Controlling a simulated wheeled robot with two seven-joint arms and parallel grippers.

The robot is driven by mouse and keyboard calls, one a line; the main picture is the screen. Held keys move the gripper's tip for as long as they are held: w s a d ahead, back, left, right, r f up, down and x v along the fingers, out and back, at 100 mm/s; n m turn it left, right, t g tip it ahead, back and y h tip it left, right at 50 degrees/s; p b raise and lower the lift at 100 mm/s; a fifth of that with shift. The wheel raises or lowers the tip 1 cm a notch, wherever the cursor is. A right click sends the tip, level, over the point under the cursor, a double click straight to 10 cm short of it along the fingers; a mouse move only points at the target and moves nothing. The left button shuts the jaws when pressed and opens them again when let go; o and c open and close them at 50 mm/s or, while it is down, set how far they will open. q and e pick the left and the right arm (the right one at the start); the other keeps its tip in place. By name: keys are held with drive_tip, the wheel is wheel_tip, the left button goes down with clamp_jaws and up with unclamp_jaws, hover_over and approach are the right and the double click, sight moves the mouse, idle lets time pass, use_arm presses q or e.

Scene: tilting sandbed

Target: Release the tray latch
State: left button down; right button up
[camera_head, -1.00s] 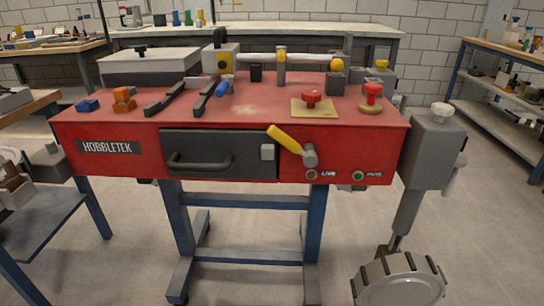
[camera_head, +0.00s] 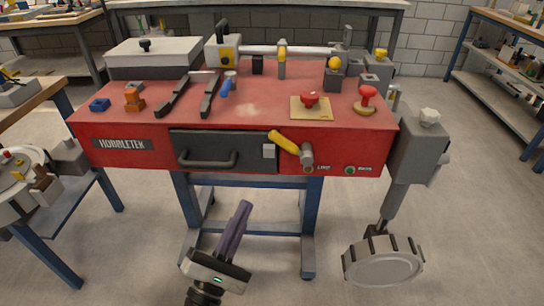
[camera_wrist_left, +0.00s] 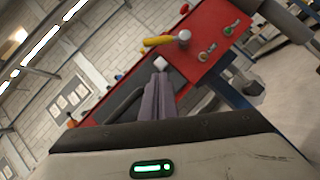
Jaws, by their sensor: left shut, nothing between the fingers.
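The dark grey tray (camera_head: 220,146) with a bar handle (camera_head: 207,162) sits shut in the front of the red machine. In the left wrist view my left gripper (camera_wrist_left: 161,77) appears in front of the tray. My right gripper is out of view.
A yellow-handled lever (camera_head: 284,141) sticks out just right of the latch. Red knobs (camera_head: 309,99) stand on the red top (camera_head: 240,125). A grey wheel (camera_head: 384,262) hangs at right.

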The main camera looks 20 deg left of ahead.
use_arm(q)
approach(292, 148)
drive_tip(key=w+a+f, duration=0.1)
drive_tip(key=w+a, duration=0.3)
drive_tip(key=a, duration=0.1)
drive_tip(key=w+d+r, duration=0.1)
drive_tip(key=w+d+r+p, duration=0.1)
drive_tip(key=r, duration=0.1)
drive_tip(key=shift+d, duration=0.2)
drive_tip(key=shift+p, duration=0.35)
